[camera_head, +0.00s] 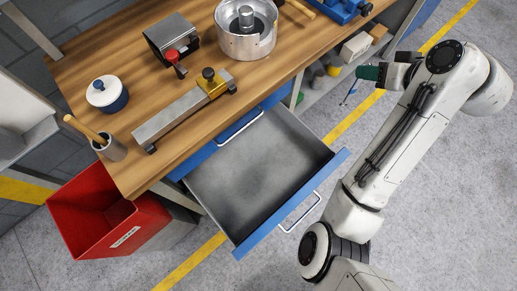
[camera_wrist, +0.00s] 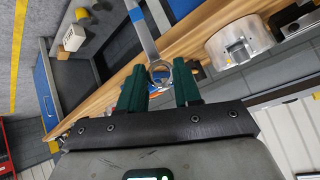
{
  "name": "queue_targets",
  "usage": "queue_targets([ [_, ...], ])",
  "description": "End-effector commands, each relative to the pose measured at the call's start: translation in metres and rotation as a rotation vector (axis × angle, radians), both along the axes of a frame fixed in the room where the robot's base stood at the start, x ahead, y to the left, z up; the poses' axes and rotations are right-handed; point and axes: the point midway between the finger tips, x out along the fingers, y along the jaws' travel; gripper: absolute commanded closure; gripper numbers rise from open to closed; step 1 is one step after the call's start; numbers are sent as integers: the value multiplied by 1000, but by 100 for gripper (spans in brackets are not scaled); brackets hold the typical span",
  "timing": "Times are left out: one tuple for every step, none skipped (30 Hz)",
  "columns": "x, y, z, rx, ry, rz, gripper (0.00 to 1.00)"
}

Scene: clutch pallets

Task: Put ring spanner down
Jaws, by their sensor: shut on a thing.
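The ring spanner (camera_wrist: 148,40) is a slim grey metal bar with a blue band and a ring end. In the wrist view its ring lies between the green fingertips of my gripper (camera_wrist: 160,88), which is shut on it. The rest of the spanner reaches away from the fingers, past the top edge of that view. In the head view my gripper (camera_head: 366,73) is at the upper right, off the bench's front side. The spanner (camera_head: 349,94) shows there as a thin tilted strip below the fingers, apart from the bench.
An open, empty grey drawer (camera_head: 245,175) juts from the wooden bench (camera_head: 165,95). A silver pot (camera_head: 245,45), a vice-like block (camera_head: 171,38), a long metal bar tool (camera_head: 180,110) and a lidded jar (camera_head: 107,95) stand on top. A red bin (camera_head: 105,220) stands below. A lower shelf (camera_head: 317,92) holds several items.

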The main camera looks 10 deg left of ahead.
Motion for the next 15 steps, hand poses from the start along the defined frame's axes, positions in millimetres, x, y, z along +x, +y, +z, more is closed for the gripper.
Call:
queue_targets([
  [-11,9,-23,-8,6,45,100],
  [-17,15,-33,-9,6,71,100],
  [-25,24,-45,-8,8,105,100],
  [-32,31,-55,-7,8,131,100],
  [-39,37,-65,-7,8,157,100],
  [-49,46,-77,-5,7,190,100],
  [-57,53,-88,-6,8,214,100],
  [-66,60,-98,-5,8,239,100],
  [-78,69,-112,-4,7,270,100],
  [-88,76,-122,-3,7,292,100],
  [-98,84,-133,-1,7,317,100],
  [-112,93,-146,-1,8,345,100],
  [-123,100,-156,0,7,367,100],
  [-133,106,-164,0,6,386,100],
  [-146,115,-174,1,4,412,100],
])
